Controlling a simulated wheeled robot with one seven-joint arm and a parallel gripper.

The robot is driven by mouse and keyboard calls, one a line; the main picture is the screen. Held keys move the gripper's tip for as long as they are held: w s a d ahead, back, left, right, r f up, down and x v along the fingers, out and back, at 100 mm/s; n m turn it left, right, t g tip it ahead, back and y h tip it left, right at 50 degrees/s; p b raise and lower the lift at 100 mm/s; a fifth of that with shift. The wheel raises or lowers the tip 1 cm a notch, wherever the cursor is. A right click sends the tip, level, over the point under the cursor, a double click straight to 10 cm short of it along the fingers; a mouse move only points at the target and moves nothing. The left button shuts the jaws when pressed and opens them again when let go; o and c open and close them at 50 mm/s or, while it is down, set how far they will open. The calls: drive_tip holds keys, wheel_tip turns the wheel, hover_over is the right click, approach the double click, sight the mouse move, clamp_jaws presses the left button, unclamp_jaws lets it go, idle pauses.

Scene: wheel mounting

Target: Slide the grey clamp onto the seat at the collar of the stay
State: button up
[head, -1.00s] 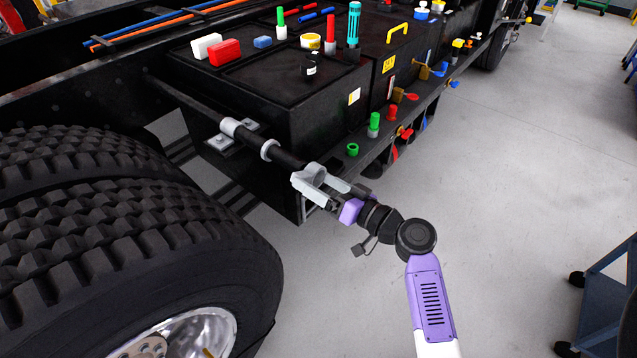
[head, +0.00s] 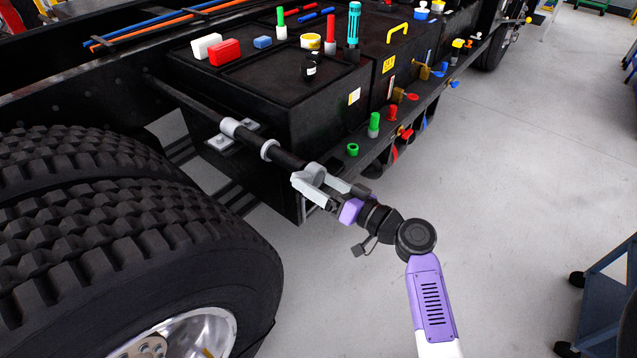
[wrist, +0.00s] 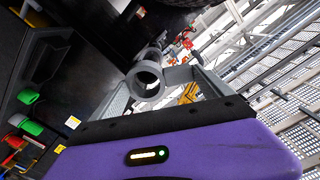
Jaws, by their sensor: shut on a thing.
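The stay (head: 287,159) is a dark bar running from the truck frame out toward my gripper, with a light grey collar (head: 268,150) around it. The grey clamp (head: 315,172) is a ring at the stay's outer end in the head view, a short way outward from the collar. My gripper (head: 325,187) is shut on the clamp, its grey fingers on either side. In the wrist view the clamp (wrist: 148,80) sits between the fingers with its opening facing the camera. I cannot tell whether the ring is around the stay's tip or just in front of it.
A grey bracket (head: 231,127) holds the stay farther in. Big tyres (head: 110,230) stand at the left. A black box (head: 265,90) with loose coloured items is behind the stay. A blue cart (head: 608,300) stands at the right. The floor between is clear.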

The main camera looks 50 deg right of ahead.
sight(288, 168)
drive_tip(key=shift+w+b, duration=0.35)
drive_tip(key=shift+w, duration=0.85)
drive_tip(key=shift+w, duration=0.35)
drive_tip(key=shift+w, duration=0.65)
drive_tip(key=shift+w+a+b, duration=0.1)
drive_tip(key=shift+w+b, duration=0.25)
drive_tip(key=shift+w+b, duration=0.3)
drive_tip(key=shift+w, duration=1.05)
drive_tip(key=shift+w, duration=0.35)
drive_tip(key=shift+w, duration=0.3)
drive_tip(key=shift+w+b, duration=0.3)
drive_tip(key=shift+w, duration=0.05)
drive_tip(key=shift+w+a+b, duration=0.1)
drive_tip(key=shift+w+b, duration=0.3)
drive_tip(key=shift+w, duration=1.05)
